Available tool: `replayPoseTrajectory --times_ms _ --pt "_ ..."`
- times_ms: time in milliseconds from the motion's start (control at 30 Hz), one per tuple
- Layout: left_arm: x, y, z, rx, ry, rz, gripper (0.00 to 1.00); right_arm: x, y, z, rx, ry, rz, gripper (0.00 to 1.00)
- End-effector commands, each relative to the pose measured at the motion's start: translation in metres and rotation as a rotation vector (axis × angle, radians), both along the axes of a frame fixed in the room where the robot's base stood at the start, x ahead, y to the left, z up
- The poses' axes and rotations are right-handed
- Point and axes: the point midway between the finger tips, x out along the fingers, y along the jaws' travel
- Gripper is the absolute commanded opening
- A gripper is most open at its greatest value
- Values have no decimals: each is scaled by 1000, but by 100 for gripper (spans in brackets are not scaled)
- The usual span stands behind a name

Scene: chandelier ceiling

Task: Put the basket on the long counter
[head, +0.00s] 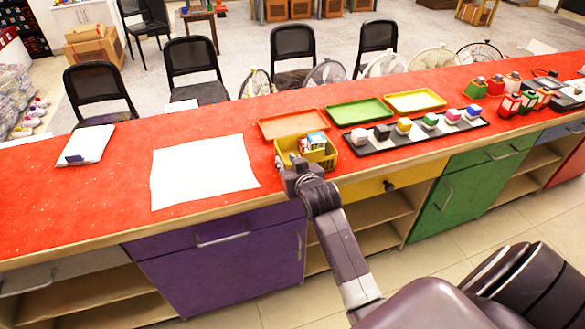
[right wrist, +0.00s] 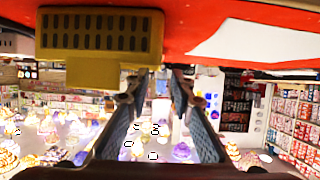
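The yellow basket (head: 327,158) is at the front edge of the long red counter (head: 90,205), with small boxes (head: 314,142) inside. In the right wrist view the yellow basket (right wrist: 110,68), with a slotted panel, fills the upper left, against the red counter (right wrist: 200,20). My right gripper (head: 300,168) is at the basket's front left corner. In the right wrist view its two fingers (right wrist: 158,85) are apart, with a gap between the tips. The basket lies by the left finger; whether they touch I cannot tell. My left gripper is out of view.
A white sheet (head: 200,170) lies left of the basket, a clipboard (head: 87,145) farther left. Orange (head: 285,126), green (head: 360,111) and yellow (head: 415,101) trays stand behind. A dark-edged board with colored blocks (head: 390,138) is close on the right. Bare red counter shows at far left.

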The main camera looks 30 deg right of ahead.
Motion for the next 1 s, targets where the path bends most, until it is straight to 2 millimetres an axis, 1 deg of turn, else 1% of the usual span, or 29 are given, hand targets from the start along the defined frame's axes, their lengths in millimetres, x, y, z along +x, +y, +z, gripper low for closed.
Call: replayPoseTrajectory --times_ms 33,100,333,500,767,833,867,967,1000 --pt "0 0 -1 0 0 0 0 -9 3 3 0 -1 1 22" --pt "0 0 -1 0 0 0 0 -19 5 7 0 -1 1 22" --pt "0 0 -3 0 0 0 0 -45 12 19 0 0 0 22" --pt "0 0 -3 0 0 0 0 -53 14 23 0 -1 0 22" --pt "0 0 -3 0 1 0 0 -55 15 23 0 1 0 22" --pt "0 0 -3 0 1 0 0 -55 17 14 1 14 5 22" --pt "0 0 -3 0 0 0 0 -54 18 7 3 25 10 22" --pt "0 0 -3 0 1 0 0 -55 29 -36 8 89 37 22" --pt "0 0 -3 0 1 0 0 -57 35 -60 10 124 51 22"
